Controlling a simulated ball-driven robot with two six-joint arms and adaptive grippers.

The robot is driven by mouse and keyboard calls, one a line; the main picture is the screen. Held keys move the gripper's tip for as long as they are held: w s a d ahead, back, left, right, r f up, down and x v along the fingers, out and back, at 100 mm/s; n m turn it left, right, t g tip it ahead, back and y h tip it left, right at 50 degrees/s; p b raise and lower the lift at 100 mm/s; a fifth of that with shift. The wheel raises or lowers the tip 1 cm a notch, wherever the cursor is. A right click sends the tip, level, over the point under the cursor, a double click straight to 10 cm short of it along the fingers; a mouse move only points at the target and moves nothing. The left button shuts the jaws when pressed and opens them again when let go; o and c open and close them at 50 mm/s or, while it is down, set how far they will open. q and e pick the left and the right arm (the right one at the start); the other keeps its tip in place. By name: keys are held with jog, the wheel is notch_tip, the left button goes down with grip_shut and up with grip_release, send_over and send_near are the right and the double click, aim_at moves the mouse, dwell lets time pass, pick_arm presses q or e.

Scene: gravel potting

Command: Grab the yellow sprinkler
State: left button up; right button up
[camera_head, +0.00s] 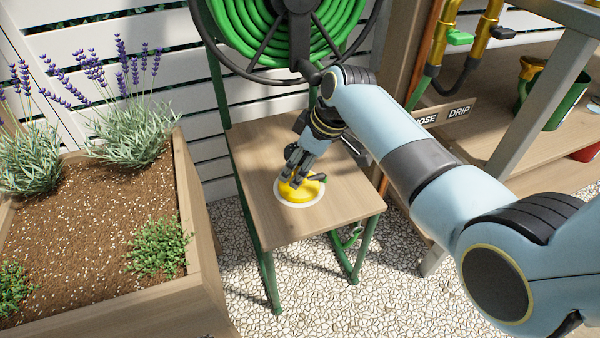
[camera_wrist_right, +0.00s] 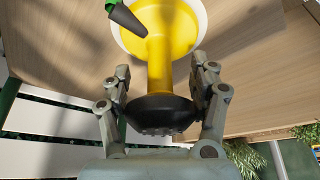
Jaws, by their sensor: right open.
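The yellow sprinkler (camera_head: 300,190) stands on a white round mat (camera_head: 283,199) on a small wooden table. In the right wrist view, the sprinkler (camera_wrist_right: 159,63) shows a yellow stem, a broad yellow base and a black round head (camera_wrist_right: 161,113). A green-and-dark hose connector (camera_wrist_right: 127,17) shows by its base. My right gripper (camera_head: 302,172) reaches down at the sprinkler. In the right wrist view my right gripper (camera_wrist_right: 162,88) is open, with one finger on each side of the stem and head. Whether the fingers touch it is unclear. My left gripper is out of view.
The wooden table (camera_head: 334,212) has free room around the mat. A green hose reel (camera_head: 285,25) hangs behind it. A planter (camera_head: 195,210) with lavender stands at left. A shelf (camera_head: 500,115) with pots and brass pipes is at right.

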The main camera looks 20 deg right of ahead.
jog(key=c, duration=1.1)
grip_shut()
jog(key=shift+r, duration=0.1)
